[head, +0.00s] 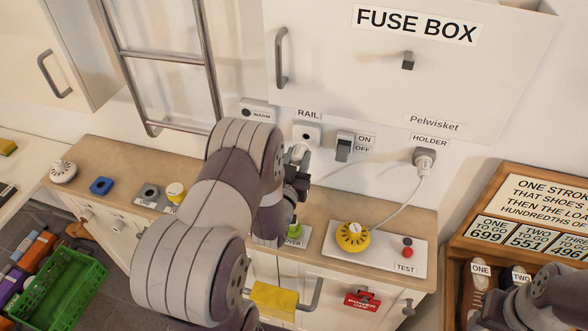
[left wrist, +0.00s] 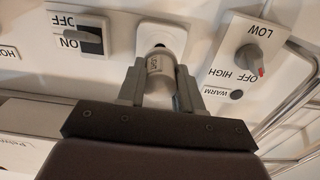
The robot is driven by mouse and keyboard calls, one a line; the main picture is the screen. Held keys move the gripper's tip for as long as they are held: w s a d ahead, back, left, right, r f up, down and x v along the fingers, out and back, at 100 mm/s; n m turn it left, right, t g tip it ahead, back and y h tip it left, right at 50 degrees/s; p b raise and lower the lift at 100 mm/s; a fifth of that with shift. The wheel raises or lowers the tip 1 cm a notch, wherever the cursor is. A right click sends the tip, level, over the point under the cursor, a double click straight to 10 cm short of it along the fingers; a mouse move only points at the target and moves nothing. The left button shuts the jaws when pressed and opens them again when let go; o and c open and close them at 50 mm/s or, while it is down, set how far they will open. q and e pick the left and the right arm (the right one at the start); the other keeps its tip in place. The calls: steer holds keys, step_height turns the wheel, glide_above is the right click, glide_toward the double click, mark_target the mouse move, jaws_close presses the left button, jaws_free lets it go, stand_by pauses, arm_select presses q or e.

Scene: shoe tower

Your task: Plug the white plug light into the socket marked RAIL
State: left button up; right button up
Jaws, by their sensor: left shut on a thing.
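The RAIL socket (head: 308,131) is a white wall plate under the RAIL label, and its dark opening shows in the head view. My left gripper (head: 300,172) is just below it, partly hidden by my own arm. The left wrist view shows the left gripper (left wrist: 160,88) shut on the white plug light (left wrist: 161,76), a short pale cylinder that looks grey there. The plug light also shows in the head view (head: 297,152). It is close in front of the socket plate (left wrist: 161,33); I cannot tell whether they touch. My right gripper is out of view.
A plug with a cable (head: 424,160) sits in HOLDER. The counter (head: 345,262) below carries a yellow dial (head: 353,237) and TEST panel.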

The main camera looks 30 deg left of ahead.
mark_target(301, 149)
arm_select(q)
steer(key=shift+w+a+f, duration=0.1)
steer(key=shift+w+a, duration=0.05)
steer(key=shift+w, duration=0.4)
steer(key=shift+s, duration=0.1)
steer(key=shift+b, duration=0.3)
stand_by(0.8)
steer(key=shift+b+x, duration=0.65)
steer(key=shift+x, duration=0.85)
steer(key=o, duration=1)
